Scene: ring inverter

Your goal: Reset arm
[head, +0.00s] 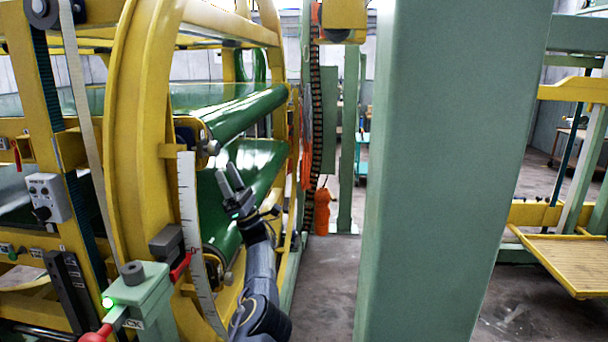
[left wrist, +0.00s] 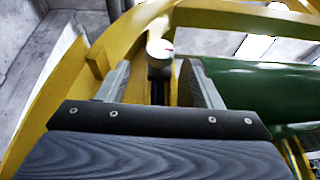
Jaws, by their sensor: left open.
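My left gripper (head: 231,180) is raised in front of the yellow ring frame, beside the green rollers, in the head view. I cannot tell how far the fingers are from these parts. My right gripper is not in view.
The yellow ring (head: 138,130) and green rollers (head: 240,112) stand close to my left arm. A wide green post (head: 450,170) fills the right centre. A green block with a lit lamp (head: 140,300) is at lower left. Open floor (head: 325,285) lies between machine and post.

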